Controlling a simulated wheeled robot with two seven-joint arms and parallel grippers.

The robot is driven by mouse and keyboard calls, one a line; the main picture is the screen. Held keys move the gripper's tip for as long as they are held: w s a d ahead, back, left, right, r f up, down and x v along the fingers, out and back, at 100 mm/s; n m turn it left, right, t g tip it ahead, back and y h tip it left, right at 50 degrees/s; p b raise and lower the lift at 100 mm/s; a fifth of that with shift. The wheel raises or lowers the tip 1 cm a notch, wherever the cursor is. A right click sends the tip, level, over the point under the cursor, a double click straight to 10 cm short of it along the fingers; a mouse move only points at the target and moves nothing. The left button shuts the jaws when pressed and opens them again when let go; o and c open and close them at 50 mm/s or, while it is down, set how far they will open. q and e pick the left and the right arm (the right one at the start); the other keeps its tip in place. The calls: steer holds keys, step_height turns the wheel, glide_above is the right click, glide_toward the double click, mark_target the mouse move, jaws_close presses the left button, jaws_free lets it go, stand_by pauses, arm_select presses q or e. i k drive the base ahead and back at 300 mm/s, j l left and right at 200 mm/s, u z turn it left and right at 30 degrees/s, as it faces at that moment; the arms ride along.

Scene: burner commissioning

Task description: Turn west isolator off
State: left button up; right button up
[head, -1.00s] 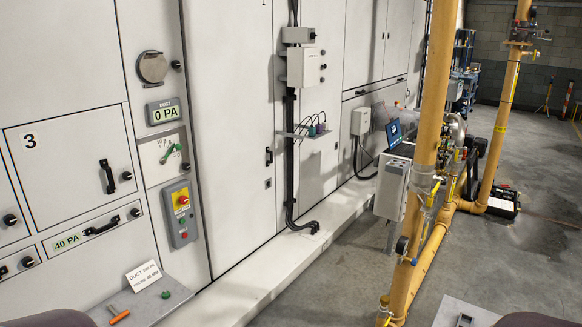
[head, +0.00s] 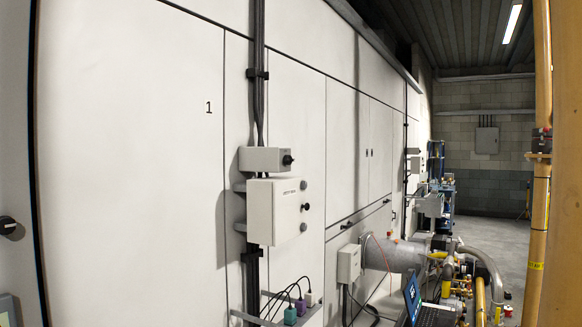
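A grey box with a black rotary knob (head: 266,160) is fixed to the white panel wall, left of centre, below the cable run. I cannot tell from its markings whether it is the west isolator. Below it hangs a larger pale box (head: 277,211) with small dark knobs on its right side and a label too small to read. Another black rotary knob (head: 7,225) shows at the far left edge. Neither of my grippers is in the head view.
A shelf with coloured plugs (head: 290,314) juts from the wall at the bottom. A laptop (head: 425,305), a grey cylinder (head: 395,254) and pipework stand lower right. A yellow upright pipe (head: 541,180) is at the right. Open floor (head: 490,235) lies beyond.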

mark_target(287, 159)
steer(key=i+l, duration=0.15)
steer(key=i, duration=0.25)
steer(key=i+l, duration=0.15)
steer(key=i, duration=0.2)
steer(key=i+l, duration=0.15)
steer(key=i, duration=0.25)
steer(key=i+l+u, duration=0.3)
steer(key=i, duration=0.35)
steer(key=i+l+u, duration=0.3)
steer(key=i+l, duration=0.25)
